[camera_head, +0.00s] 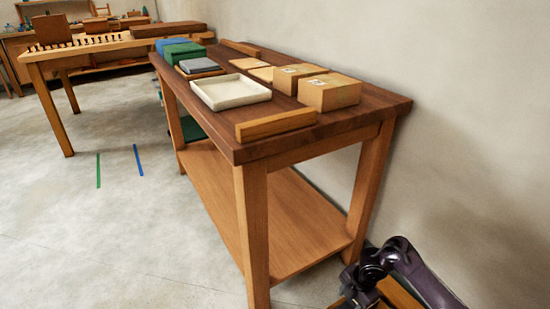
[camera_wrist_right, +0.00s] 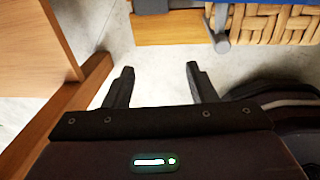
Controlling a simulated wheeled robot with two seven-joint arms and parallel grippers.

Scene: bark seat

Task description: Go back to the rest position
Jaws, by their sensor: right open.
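My right arm (camera_head: 408,262) is dark and comes in at the bottom right of the head view, low beside the wooden workbench (camera_head: 280,148) and near the wall. In the right wrist view my right gripper (camera_wrist_right: 160,68) has its two dark fingers wide apart. Only pale floor shows between them, so it is empty. My left gripper and left arm are not in view.
On the bench are a white tray (camera_head: 230,91), cardboard boxes (camera_head: 329,92) and a wooden block (camera_head: 276,124). A wooden leg (camera_wrist_right: 62,122) and a woven panel (camera_wrist_right: 275,24) lie close around the right gripper. Floor (camera_head: 110,235) is clear at left.

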